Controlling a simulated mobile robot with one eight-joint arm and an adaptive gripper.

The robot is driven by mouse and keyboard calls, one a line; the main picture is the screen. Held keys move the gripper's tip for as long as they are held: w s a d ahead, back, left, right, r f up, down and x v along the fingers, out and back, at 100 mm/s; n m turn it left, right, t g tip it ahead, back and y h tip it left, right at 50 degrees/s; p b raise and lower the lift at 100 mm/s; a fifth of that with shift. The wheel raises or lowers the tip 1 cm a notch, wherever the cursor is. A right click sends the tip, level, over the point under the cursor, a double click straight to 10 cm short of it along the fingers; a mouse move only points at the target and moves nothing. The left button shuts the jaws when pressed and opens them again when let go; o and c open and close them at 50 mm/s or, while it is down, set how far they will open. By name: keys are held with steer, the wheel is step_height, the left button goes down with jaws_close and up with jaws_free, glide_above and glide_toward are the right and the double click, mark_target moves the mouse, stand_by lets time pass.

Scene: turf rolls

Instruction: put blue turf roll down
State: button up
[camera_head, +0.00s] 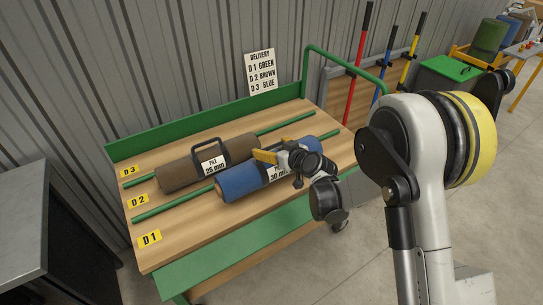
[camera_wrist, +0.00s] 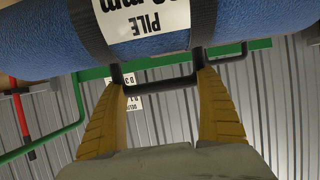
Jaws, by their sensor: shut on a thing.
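The blue turf roll (camera_head: 243,181) is at the front part of the cart top, over or just in front of the green divider between D1 and D2. I cannot tell whether it touches the wood. My gripper (camera_head: 279,152) is shut on its black handle. In the wrist view the yellow fingers (camera_wrist: 158,78) meet the handle (camera_wrist: 160,82), and the blue roll (camera_wrist: 35,38) with its white pile label spans the top. The brown turf roll (camera_head: 180,173) lies behind it in lane D2. Lane D3 (camera_head: 129,170), at the back, looks bare.
The green-framed cart (camera_head: 155,265) has lanes parted by green rods (camera_head: 170,207). A delivery sign (camera_head: 261,72) reads D1 green, D2 brown, D3 blue. A dark cabinet (camera_head: 40,230) stands left. Red, blue and yellow poles (camera_head: 357,65) stand behind. A green roll (camera_head: 489,36) sits far right.

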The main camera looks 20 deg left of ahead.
steer(key=shift+f+b, duration=0.6)
steer(key=shift+f, duration=1)
steer(key=o, duration=1.3)
steer(key=shift+r, duration=0.15)
steer(key=shift+s+d+r, duration=0.1)
steer(key=shift+d+r, duration=0.1)
steer(key=p+v, duration=0.3)
steer(key=v, duration=0.8)
steer(key=shift+s+d+p, duration=0.15)
steer(key=shift+s+p, duration=0.1)
steer(key=shift+p, duration=0.05)
steer(key=shift+r, duration=0.1)
